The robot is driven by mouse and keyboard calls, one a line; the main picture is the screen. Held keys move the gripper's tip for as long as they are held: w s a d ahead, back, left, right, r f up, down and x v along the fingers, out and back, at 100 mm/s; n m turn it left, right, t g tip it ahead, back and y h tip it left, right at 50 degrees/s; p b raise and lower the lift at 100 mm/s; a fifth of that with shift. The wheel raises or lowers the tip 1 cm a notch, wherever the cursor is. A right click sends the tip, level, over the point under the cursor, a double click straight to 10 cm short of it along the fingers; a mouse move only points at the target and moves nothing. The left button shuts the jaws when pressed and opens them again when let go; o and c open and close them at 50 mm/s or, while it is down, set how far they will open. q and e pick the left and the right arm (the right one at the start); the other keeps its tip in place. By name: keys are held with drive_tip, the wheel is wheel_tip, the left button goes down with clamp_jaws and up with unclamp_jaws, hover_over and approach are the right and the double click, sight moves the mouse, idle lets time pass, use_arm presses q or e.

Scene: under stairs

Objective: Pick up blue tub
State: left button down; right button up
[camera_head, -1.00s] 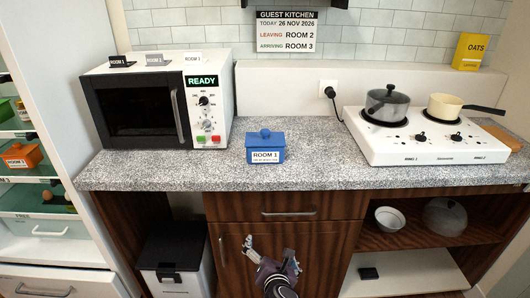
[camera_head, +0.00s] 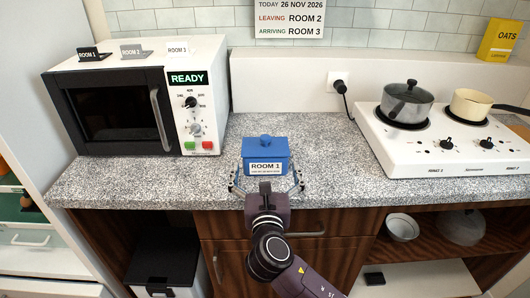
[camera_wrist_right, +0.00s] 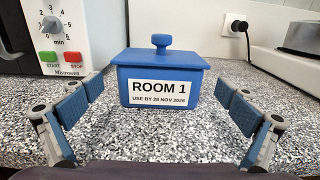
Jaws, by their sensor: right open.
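The blue tub (camera_head: 265,155) stands upright on the speckled counter, with a lid, a round knob and a white label reading ROOM 1. It also shows in the right wrist view (camera_wrist_right: 160,78), straight ahead. My right gripper (camera_head: 267,183) is open at the counter's front edge, in front of the tub. In the right wrist view its two fingers (camera_wrist_right: 160,112) are spread wide, one to each side of the tub's front, with gaps between the pads and the tub. My left gripper is not in view.
A microwave (camera_head: 130,100) reading READY stands left of the tub. A white two-ring hob (camera_head: 440,145) with a grey pot (camera_head: 407,103) and a cream pan (camera_head: 472,104) stands to the right. The speckled counter (camera_head: 330,165) is bare around the tub.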

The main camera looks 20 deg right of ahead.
sight(266, 159)
drive_tip(key=x, duration=0.3)
drive_tip(key=shift+w+r, duration=0.15)
drive_tip(key=shift+r, duration=0.15)
drive_tip(key=x, duration=0.3)
drive_tip(key=shift+w+d+f, duration=0.1)
drive_tip(key=shift+w+f, duration=0.2)
drive_tip(key=shift+w, duration=0.15)
drive_tip(key=c, duration=1.2)
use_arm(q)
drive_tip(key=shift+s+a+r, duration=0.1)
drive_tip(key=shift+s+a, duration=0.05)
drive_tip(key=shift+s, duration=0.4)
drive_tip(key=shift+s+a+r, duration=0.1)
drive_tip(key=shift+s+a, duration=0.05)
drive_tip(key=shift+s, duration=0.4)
use_arm(e)
drive_tip(key=shift+r, duration=0.1)
drive_tip(key=shift+c, duration=0.5)
drive_tip(key=shift+r, duration=0.15)
